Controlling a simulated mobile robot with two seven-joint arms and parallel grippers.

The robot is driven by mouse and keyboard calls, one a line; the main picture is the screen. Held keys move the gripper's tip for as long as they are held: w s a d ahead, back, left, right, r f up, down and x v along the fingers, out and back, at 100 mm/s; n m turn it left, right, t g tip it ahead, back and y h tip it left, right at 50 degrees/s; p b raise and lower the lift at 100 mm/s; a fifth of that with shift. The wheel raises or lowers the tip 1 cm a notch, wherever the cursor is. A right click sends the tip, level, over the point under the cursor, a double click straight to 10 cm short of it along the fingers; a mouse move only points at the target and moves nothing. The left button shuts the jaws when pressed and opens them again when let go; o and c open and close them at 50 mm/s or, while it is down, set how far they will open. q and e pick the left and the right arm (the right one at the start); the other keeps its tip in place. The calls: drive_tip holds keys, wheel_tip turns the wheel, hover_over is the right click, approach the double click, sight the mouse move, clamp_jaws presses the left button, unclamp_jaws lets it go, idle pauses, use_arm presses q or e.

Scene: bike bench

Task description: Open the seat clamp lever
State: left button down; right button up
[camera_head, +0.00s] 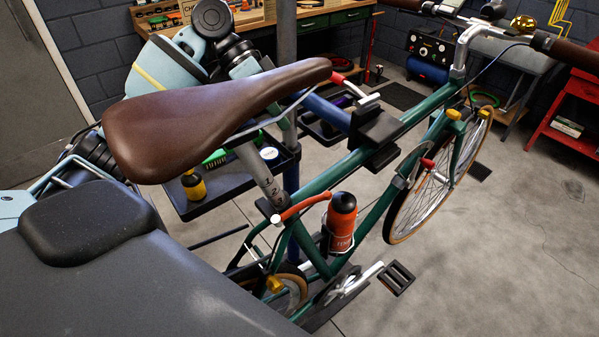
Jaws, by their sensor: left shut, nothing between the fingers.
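The seat clamp lever (305,206) is a red-orange curved lever. It reaches right from the seat clamp (267,206), at the foot of the silver seatpost (260,178), towards the orange bottle. A pale round end (276,218) shows at its left. The brown saddle (205,115) is above the clamp and hides part of my left arm. My left gripper (288,128) is mostly hidden behind the saddle; what shows of it is shut and empty, above the lever and apart from it. My right gripper is not in view.
The green bike frame (375,150) is held by a stand clamp (376,132) with a red-tipped handle. An orange bottle (341,222) sits close right of the lever. A dark tool tray (222,190) is behind the seatpost. Open floor lies at right.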

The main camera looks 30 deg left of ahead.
use_arm(q)
drive_tip(key=shift+s+d+r+m+g, duration=0.3)
drive_tip(key=shift+s+r+m+g, duration=0.4)
drive_tip(key=shift+s+m, duration=0.3)
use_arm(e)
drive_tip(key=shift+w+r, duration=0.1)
